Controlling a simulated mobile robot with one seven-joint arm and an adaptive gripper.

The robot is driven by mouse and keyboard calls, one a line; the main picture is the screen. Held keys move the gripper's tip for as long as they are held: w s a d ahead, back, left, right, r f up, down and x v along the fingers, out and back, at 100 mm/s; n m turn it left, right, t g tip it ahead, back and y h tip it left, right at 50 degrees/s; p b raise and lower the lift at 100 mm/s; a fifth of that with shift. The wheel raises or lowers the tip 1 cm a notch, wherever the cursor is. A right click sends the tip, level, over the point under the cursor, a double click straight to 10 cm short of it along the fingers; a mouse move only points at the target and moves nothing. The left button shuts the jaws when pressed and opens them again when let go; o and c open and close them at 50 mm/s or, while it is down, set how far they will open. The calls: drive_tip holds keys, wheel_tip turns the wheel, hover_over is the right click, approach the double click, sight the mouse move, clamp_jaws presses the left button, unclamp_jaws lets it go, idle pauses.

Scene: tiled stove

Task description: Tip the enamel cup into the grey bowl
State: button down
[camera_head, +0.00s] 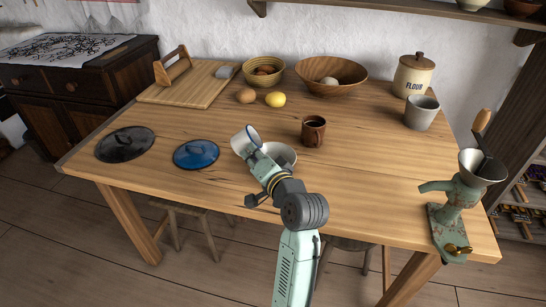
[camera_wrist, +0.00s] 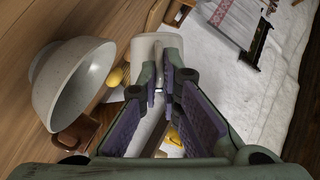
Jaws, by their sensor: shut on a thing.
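The white enamel cup (camera_head: 240,142) with a blue rim is held above the table, tilted, with its rim to the right near the left side of the grey bowl (camera_head: 285,152). My gripper (camera_head: 255,158) is shut on the cup. In the wrist view, my fingers (camera_wrist: 159,92) close on the pale cup (camera_wrist: 140,48), and the bowl (camera_wrist: 85,85) is at the left, apart from the fingers. The arm hides part of the bowl in the head view. What the cup and bowl hold cannot be seen.
A brown mug (camera_head: 314,131) stands right behind the bowl. A lemon (camera_head: 275,99) and wooden bowl (camera_head: 331,75) are behind. A grinder (camera_head: 460,190) is clamped at the right edge.

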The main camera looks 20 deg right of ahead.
drive_tip(key=shift+d+f+m+t+b, duration=0.15)
drive_tip(key=shift+f+m+t+b, duration=0.25)
drive_tip(key=shift+m+b, duration=0.3)
drive_tip(key=shift+d+r+m+y+b, duration=0.2)
drive_tip(key=shift+m+y+b, duration=0.15)
drive_tip(key=shift+m, duration=0.25)
idle(0.8)
drive_tip(key=shift+s+d+f+m+t+b, duration=0.15)
drive_tip(key=shift+d+f+m+t+b, duration=0.2)
drive_tip(key=shift+d+b, duration=0.2)
drive_tip(key=shift+s+d+f+m+t+b, duration=0.15)
drive_tip(key=shift+d+f+m+t+b, duration=0.15)
drive_tip(key=shift+d+m+b, duration=0.15)
idle(0.4)
drive_tip(key=shift+d+r+m+t+p, duration=0.15)
drive_tip(key=shift+m+t+p, duration=0.2)
drive_tip(key=shift+m, duration=0.45)
idle(0.5)
drive_tip(key=shift+s+d+r+m+t+p, duration=0.1)
drive_tip(key=shift+d+m+t+p, duration=0.25)
drive_tip(key=shift+m, duration=0.65)
drive_tip(key=shift+s+d+r+m+t+p, duration=0.1)
drive_tip(key=shift+d+m+t+p, duration=0.25)
drive_tip(key=shift+m, duration=0.65)
idle(1.2)
